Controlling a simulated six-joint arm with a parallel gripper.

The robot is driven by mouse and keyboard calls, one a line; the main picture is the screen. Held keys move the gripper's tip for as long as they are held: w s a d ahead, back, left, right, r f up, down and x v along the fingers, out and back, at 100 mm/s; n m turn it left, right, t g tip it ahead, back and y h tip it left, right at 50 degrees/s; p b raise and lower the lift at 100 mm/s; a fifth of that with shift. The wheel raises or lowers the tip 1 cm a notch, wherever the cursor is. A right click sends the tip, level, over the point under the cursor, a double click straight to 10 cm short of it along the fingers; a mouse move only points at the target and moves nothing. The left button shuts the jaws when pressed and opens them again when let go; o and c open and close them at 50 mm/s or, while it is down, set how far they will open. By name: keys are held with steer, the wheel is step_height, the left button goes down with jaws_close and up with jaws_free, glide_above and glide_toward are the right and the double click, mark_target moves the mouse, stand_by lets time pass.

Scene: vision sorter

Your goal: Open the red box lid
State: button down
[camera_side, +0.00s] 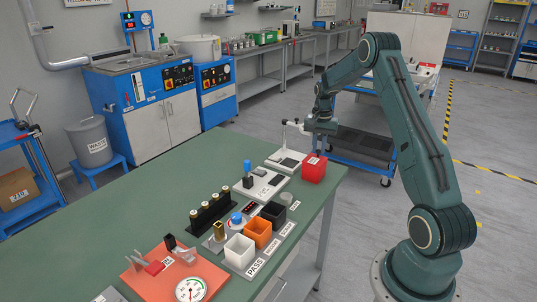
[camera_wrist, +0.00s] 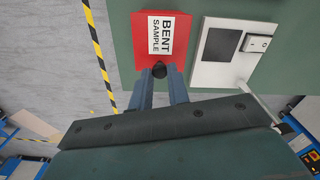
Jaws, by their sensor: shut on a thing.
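The red box (camera_side: 313,170) stands at the far right edge of the green table. In the wrist view its red lid (camera_wrist: 136,50) carries a white label reading "BENT SAMPLE" and has a small black knob (camera_wrist: 159,70) at the edge nearest my gripper. My gripper (camera_side: 319,151) is right above the box, and in the wrist view its two blue fingers (camera_wrist: 161,80) are shut on the knob. The lid appears to lie on the box. Whether there is a gap under it cannot be seen.
A white stand with a dark plate (camera_side: 286,159) is beside the box. A white device with a blue knob (camera_side: 260,184) is close by. Orange (camera_side: 258,233), white and black bins stand nearer the camera. Floor beyond the table's right edge is open.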

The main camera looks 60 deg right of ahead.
steer(key=d, duration=0.3)
steer(key=shift+d, duration=0.15)
stand_by(0.3)
steer(key=c, duration=1.3)
jaws_free()
steer(key=shift+c, duration=0.2)
